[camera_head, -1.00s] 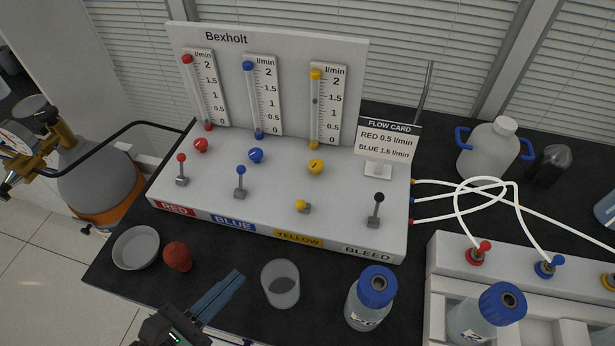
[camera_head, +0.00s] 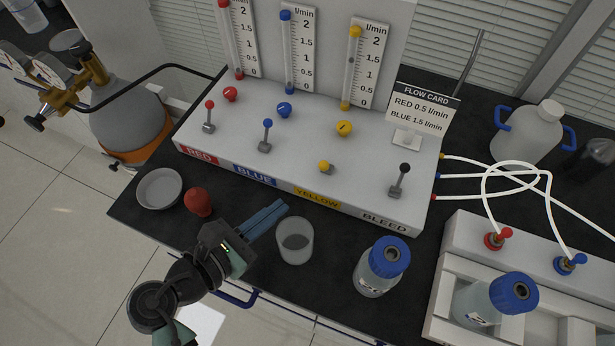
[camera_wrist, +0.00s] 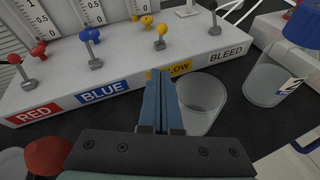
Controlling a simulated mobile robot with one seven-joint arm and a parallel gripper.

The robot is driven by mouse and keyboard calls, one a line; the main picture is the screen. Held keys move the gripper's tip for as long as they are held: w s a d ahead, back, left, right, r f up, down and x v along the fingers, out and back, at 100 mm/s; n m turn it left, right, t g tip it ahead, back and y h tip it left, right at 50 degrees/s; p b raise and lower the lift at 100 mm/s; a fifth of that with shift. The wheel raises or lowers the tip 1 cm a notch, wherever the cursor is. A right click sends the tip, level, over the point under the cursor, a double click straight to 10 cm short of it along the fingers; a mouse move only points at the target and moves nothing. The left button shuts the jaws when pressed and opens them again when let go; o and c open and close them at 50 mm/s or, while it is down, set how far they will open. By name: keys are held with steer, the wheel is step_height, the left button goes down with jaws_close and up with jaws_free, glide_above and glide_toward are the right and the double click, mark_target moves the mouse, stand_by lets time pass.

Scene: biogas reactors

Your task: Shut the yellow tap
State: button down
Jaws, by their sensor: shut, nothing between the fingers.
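The yellow tap (camera_head: 325,167) is a short lever with a yellow ball on the white panel, above the YELLOW label. Its ball sits low and close to its base, unlike the upright red, blue and black levers. It also shows in the wrist view (camera_wrist: 160,37). My gripper (camera_head: 283,206) is shut and empty, its blue fingers pointing toward the panel. It is in front of and to the left of the tap, apart from it. In the wrist view the fingertips (camera_wrist: 160,76) overlap part of the YELLOW label, with the tap beyond them.
A clear beaker (camera_head: 295,242) stands close to the right of my fingers. A red bulb (camera_head: 198,202) and a dish (camera_head: 159,188) are on the left. A blue-capped bottle (camera_head: 380,268) stands on the right. The blue lever (camera_head: 266,136) and black lever (camera_head: 399,181) flank the tap.

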mark_target(326, 166)
steer(key=x, duration=0.5)
steer(key=shift+w+d, duration=0.25)
steer(key=shift+w, duration=0.05)
steer(key=shift+w+d+r+p, duration=0.35)
steer(key=shift+w+d+r, duration=0.25)
steer(key=shift+w+d, duration=0.1)
steer(key=shift+w+d+r, duration=0.2)
steer(key=shift+w+d, duration=0.15)
steer(key=shift+w, duration=0.1)
steer(key=shift+r, duration=0.1)
steer(key=shift+r+p, duration=0.15)
steer(key=shift+p, duration=1.05)
